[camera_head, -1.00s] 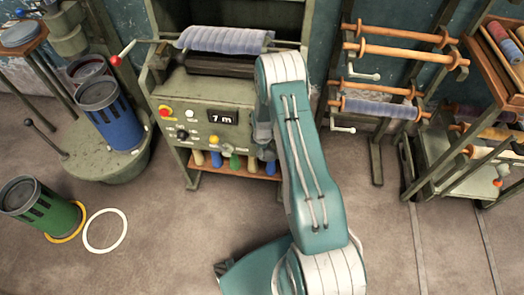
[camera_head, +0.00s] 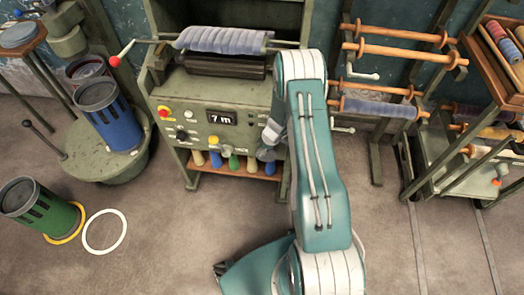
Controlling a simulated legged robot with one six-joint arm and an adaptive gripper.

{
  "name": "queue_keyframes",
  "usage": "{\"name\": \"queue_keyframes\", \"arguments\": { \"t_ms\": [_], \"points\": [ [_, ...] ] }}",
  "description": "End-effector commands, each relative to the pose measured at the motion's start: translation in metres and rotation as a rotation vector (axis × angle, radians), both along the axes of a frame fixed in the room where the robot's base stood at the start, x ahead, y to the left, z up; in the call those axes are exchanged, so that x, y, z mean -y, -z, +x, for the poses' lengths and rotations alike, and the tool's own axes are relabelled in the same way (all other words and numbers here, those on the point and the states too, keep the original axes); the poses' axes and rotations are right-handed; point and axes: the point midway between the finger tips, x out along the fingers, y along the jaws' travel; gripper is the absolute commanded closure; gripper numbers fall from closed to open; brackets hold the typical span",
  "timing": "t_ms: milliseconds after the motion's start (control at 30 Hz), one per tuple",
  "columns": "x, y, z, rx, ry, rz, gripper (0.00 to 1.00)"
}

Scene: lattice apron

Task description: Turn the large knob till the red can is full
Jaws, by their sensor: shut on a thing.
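A green-grey machine (camera_head: 235,107) with a control panel stands in the middle. Its display (camera_head: 221,117) reads 7 m. My gripper (camera_head: 266,152) is at the lower right of the panel, shut on what I take to be the large knob. The gripper and arm hide most of that spot, so the knob's outline cannot be made out. The red can (camera_head: 72,72) stands on the round green base at the left, partly hidden behind the blue can (camera_head: 110,118). How full it is cannot be told.
A small black knob (camera_head: 182,134), a red button (camera_head: 163,112) and a yellow knob (camera_head: 213,140) sit on the panel. Racks of rollers (camera_head: 400,52) stand right.

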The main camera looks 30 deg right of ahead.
Motion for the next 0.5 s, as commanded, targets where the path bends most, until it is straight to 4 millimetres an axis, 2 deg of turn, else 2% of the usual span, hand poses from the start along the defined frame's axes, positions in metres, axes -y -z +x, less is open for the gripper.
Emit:
{"name": "queue_keyframes", "arguments": {
  "t_ms": [500],
  "points": [
    [0.0107,-0.0035,-0.0031,0.162,0.008,0.231,1.00]
  ]
}}
